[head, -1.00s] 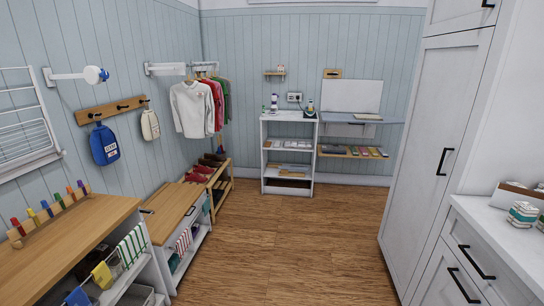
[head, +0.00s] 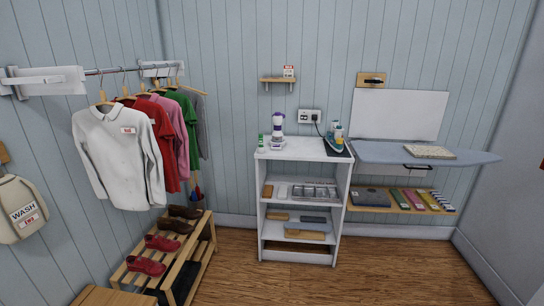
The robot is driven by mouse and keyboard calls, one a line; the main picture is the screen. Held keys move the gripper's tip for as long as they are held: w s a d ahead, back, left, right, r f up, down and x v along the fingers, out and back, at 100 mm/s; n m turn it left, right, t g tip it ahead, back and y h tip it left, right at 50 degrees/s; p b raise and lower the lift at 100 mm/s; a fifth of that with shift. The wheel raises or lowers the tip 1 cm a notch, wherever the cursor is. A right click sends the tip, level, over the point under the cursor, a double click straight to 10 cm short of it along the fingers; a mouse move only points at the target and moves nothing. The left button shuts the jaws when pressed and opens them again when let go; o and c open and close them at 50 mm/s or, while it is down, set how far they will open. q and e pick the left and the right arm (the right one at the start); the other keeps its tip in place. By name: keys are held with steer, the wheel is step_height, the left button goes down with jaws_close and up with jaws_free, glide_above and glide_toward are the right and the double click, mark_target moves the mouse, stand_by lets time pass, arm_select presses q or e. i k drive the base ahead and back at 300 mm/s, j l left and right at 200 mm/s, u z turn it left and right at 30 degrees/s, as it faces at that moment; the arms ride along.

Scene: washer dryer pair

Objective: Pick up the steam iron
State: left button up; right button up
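The steam iron (head: 335,138) is small in the head view, teal and white with a yellowish part. It stands on a dark mat on the right side of the white shelf unit's top (head: 301,149). A cord appears to run from the iron toward the wall outlet (head: 310,116). Neither of my grippers is in view.
A purple and white device (head: 277,132) and a small green bottle (head: 261,140) share the shelf top. A blue-grey ironing board (head: 385,153) juts out at right, with a folded cloth (head: 430,152). A shoe rack (head: 190,251) stands at left. The floor (head: 350,268) before the shelf is clear.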

mark_target(337, 136)
steer(key=i+j+z, duration=0.1)
steer(key=i+z, duration=0.2)
steer(key=i, duration=0.2)
steer(key=i+j+z, duration=0.2)
steer(key=i+z, duration=0.15)
steer(key=i, duration=0.15)
steer(key=i+j+z, duration=0.3)
steer(key=i, duration=0.2)
